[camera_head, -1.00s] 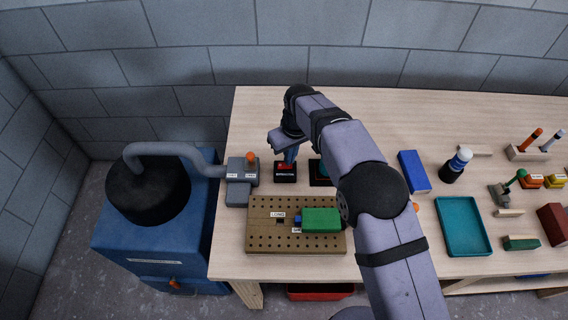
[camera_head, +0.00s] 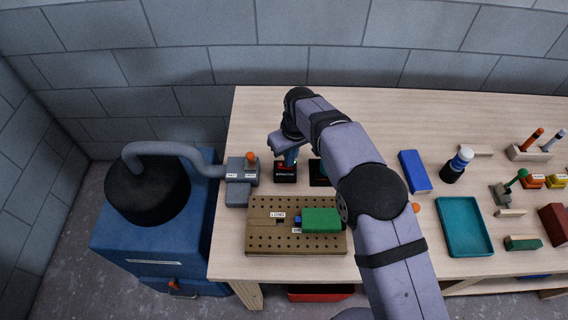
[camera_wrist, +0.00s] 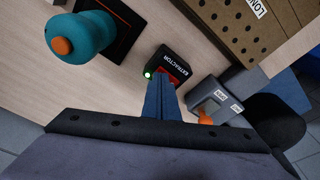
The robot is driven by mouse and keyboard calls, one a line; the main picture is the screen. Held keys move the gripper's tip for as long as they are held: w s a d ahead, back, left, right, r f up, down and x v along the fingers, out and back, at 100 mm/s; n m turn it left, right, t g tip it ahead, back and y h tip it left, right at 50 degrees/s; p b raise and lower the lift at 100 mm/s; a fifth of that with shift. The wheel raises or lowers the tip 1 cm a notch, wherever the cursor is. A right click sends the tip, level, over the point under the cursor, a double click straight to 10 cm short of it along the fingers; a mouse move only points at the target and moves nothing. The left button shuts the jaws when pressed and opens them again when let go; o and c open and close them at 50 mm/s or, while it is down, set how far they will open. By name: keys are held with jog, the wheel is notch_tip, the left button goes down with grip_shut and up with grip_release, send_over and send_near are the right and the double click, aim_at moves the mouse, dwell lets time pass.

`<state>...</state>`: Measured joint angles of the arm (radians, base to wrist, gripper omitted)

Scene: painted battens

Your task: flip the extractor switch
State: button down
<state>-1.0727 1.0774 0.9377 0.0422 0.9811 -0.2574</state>
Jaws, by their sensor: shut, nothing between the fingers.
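The extractor switch is a small black box (camera_head: 285,177) with a red rocker, near the left end of the bench. In the wrist view its black body (camera_wrist: 175,57) carries the label EXTRACTOR. A small green light glows at its edge, and part of the red rocker shows beside my fingers. My gripper (camera_head: 289,162) is over the switch, fingers pointing down. In the wrist view my gripper (camera_wrist: 161,82) is shut and empty, its blue fingertips at the red rocker. They look to be touching or very close; I cannot tell which.
A grey duct box with an orange lever (camera_head: 250,157) stands just left of the switch. A brown pegboard (camera_head: 262,238) with a green block lies in front. A teal knob with an orange top (camera_wrist: 80,38) is beside the switch. A teal tray (camera_head: 464,254) sits further right.

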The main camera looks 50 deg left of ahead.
notch_tip(320, 180, up, 7)
jog(key=p, duration=0.4)
jog(key=shift+p, duration=0.35)
dwell(0.5)
jog(key=w+d+r+m, duration=0.2)
jog(key=w+d, duration=0.2)
jog(key=d, duration=0.5)
jog(key=w+d+r+m+h, duration=0.1)
jog(key=w+d+r+m, duration=0.15)
jog(key=d, duration=0.75)
jog(key=w+d+r+m, duration=0.1)
jog(key=w+d+m, duration=0.25)
jog(key=d, duration=0.55)
jog(key=s+d+m+b, duration=0.1)
jog(key=s+d+m, duration=0.25)
jog(key=d, duration=1.05)
jog(key=s+d+f+m, duration=0.1)
jog(key=s+d+m, duration=0.2)
jog(key=s+d, duration=0.8)
jog(key=shift+s+d+f+h+b, duration=0.25)
jog(key=shift+s+h+b, duration=0.15)
jog(key=shift+s, duration=0.4)
jog(key=shift+m, duration=0.25)
